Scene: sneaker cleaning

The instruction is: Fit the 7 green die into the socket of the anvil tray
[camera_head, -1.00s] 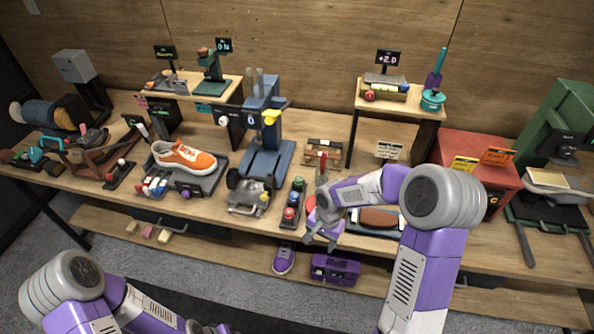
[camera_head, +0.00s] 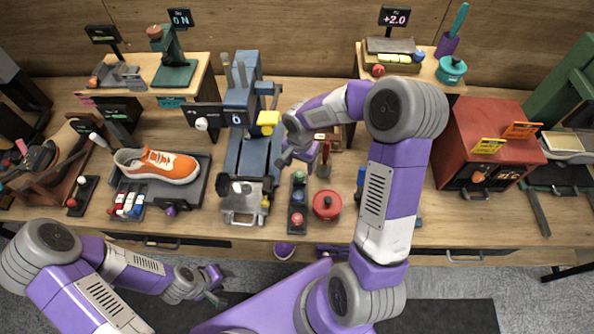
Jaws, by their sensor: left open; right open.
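The green die (camera_head: 299,176) stands at the far end of a dark narrow rack (camera_head: 298,231), with a blue die (camera_head: 297,198) and a red die (camera_head: 297,219) nearer the front. Its number is too small to read. A grey metal tray (camera_head: 240,217), seemingly the anvil tray, sits before the blue press (camera_head: 240,140); its socket cannot be made out. My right gripper (camera_head: 297,162) is open, just beyond and above the green die, apparently apart from it. My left gripper (camera_head: 215,290) is open and empty, low in front of the bench.
A red round pot (camera_head: 327,205) stands right of the rack. An upright red-handled tool (camera_head: 324,160) is close to my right gripper. An orange sneaker (camera_head: 157,165) lies on a stand at left. A red box (camera_head: 490,145) is at right.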

